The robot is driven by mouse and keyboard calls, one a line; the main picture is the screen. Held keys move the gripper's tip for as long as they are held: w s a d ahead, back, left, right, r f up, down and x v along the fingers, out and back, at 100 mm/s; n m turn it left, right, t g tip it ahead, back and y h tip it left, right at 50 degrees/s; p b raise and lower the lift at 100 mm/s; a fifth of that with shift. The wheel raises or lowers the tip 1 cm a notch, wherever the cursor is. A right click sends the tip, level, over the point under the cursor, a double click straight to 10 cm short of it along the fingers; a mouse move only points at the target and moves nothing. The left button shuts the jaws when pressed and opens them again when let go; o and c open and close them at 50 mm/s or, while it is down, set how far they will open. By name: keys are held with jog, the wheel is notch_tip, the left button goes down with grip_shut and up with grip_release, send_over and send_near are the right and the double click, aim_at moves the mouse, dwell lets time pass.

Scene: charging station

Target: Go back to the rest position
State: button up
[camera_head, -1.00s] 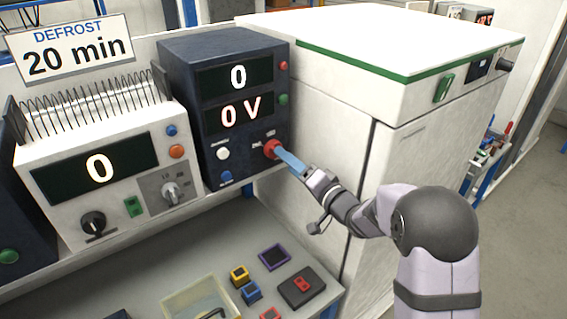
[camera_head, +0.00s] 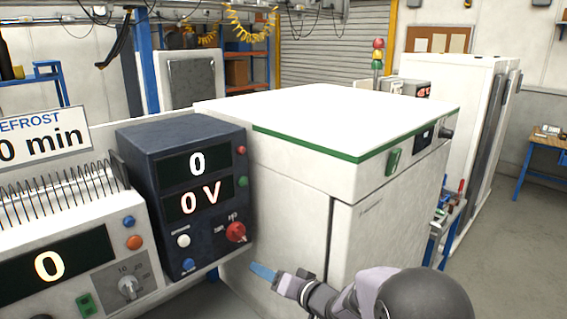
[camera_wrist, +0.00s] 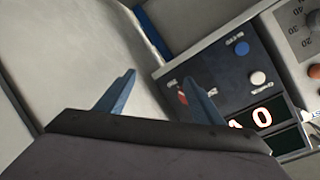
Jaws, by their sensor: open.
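My gripper (camera_head: 262,271) is open and empty, with its blue fingers in the air below and right of the dark blue power unit. In the wrist view the two blue fingers (camera_wrist: 165,95) stand apart with nothing between them. The dark blue unit (camera_head: 140,172) shows 0 and 0 V. Its red knob (camera_head: 236,232) is clear of the fingers in the head view. In the wrist view the red knob (camera_wrist: 183,97) shows partly behind the right finger.
A large white cabinet (camera_head: 290,205) with a green trim stands right behind my gripper. A white device (camera_head: 40,220) with coils and a 0 display is on the left. A DEFROST sign (camera_head: 40,137) stands above it. Open floor (camera_head: 510,245) lies at the right.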

jog(key=s+d+f+n+g+h, duration=0.2)
jog(key=s+d+f+h, duration=0.2)
jog(key=s+d, duration=0.35)
jog(key=s+d+f+n+g+h, duration=0.1)
jog(key=s+d+f+g+h, duration=0.2)
jog(key=s+d+f+h, duration=0.45)
jog(key=s+d+m+g+y+b, duration=0.1)
jog(key=s+d+g, duration=0.1)
jog(key=s, duration=0.6)
jog(key=s+d+m+g+y+b, duration=0.1)
jog(key=s+g, duration=0.3)
jog(key=s, duration=0.5)
jog(key=shift+d+r, duration=0.25)
jog(key=shift+d, duration=0.25)
